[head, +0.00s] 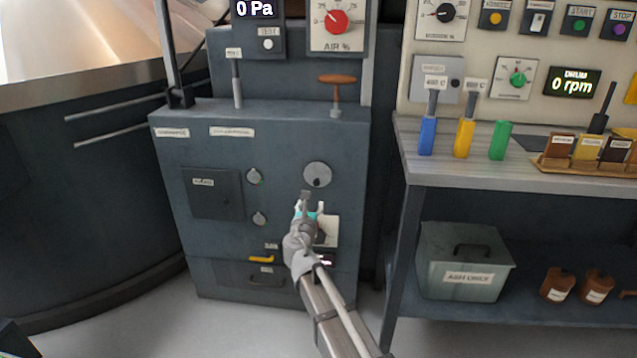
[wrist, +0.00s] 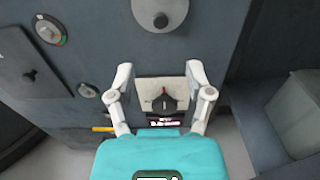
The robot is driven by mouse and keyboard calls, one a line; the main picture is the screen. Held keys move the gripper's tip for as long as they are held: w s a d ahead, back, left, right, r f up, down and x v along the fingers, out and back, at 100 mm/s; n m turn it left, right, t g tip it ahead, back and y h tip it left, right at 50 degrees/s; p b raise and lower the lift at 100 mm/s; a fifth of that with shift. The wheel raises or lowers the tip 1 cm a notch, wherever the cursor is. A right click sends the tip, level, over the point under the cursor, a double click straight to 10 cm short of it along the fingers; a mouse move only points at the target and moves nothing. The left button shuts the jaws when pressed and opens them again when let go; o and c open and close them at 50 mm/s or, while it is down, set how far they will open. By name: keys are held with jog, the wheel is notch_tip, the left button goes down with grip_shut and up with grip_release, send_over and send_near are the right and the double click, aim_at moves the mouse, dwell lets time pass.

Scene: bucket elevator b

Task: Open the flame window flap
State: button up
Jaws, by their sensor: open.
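A round grey disc (head: 317,175) with a small dark knob low on its face, seemingly the flame window flap, sits upper right on the dark cabinet front. It lies flat against the panel. In the wrist view the disc (wrist: 160,14) is at the top edge, partly cut off. My gripper (head: 312,205) is just below the disc in the head view, in front of the panel. In the wrist view my gripper (wrist: 160,68) has its fingers spread wide and empty, with the disc beyond the fingertips. Neither finger visibly touches the disc.
A pale plate with a black rotary knob (wrist: 163,101) shows between my fingers. A square hatch (head: 217,193), two small round fittings (head: 254,176) and a yellow handle (head: 261,259) are to the left. A workbench (head: 470,165) stands at the right.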

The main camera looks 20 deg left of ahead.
aim_at(316, 183)
jog(key=x, duration=1.3)
jog(key=shift+w, duration=0.3)
grip_shut()
